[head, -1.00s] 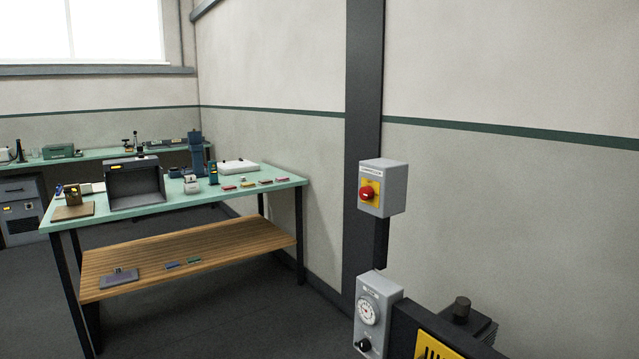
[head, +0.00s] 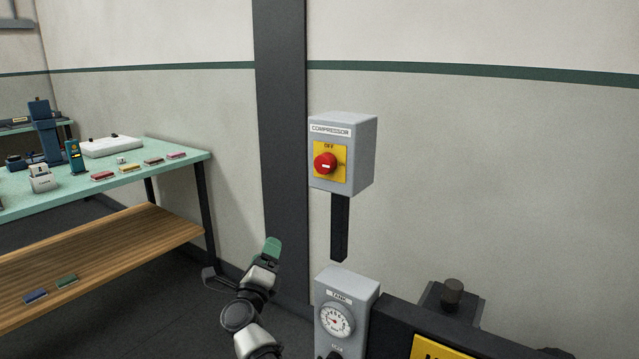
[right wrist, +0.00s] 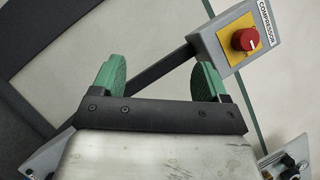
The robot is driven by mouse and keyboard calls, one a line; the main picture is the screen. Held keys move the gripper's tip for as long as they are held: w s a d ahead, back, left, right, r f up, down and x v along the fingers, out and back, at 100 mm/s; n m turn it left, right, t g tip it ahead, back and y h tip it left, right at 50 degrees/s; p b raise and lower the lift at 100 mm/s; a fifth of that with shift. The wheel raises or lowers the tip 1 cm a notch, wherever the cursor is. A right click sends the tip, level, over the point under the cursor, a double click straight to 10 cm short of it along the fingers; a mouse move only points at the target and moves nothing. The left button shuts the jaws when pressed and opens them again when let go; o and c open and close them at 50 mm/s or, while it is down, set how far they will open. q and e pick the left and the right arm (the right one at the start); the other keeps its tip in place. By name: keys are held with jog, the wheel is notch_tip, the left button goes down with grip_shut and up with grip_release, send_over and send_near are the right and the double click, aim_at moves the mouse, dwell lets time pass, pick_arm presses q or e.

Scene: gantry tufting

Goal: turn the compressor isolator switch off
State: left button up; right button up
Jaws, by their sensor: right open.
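The compressor isolator is a grey box (head: 352,155) labelled COMPRESSOR, mounted on a dark post. On its yellow plate sits a red rotary knob (head: 325,163), with the word OFF above it and a pale horizontal mark on it. The knob also shows in the right wrist view (right wrist: 245,40), beyond the fingers and to the right. My right gripper (head: 273,247) is below and left of the box, apart from it. In the right wrist view its two green fingers (right wrist: 158,78) are spread with nothing between them. My left gripper is not in view.
A grey tank gauge box (head: 347,310) stands below the isolator, beside a dark panel with a yellow plate (head: 440,348). A green-topped workbench (head: 130,185) with a wooden lower shelf (head: 110,255) is at left. The wall around the isolator is bare.

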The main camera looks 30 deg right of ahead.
notch_tip(320, 180, up, 9)
jog(key=s+d+m+g+h+b, duration=0.1)
jog(key=d+m+g+h, duration=0.3)
jog(key=m, duration=0.5)
jog(key=m+g+y+b, duration=0.2)
jog(key=m+g, duration=0.3)
jog(key=m, duration=0.5)
send_near(321, 167)
jog(key=shift+m, duration=0.3)
jog(key=p+x, duration=0.2)
jog(key=x, duration=0.8)
jog(key=shift+d, duration=0.1)
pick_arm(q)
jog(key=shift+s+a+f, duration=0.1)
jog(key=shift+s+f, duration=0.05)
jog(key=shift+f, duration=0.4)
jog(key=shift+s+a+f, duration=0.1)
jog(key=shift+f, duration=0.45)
pick_arm(e)
jog(key=c, duration=0.9)
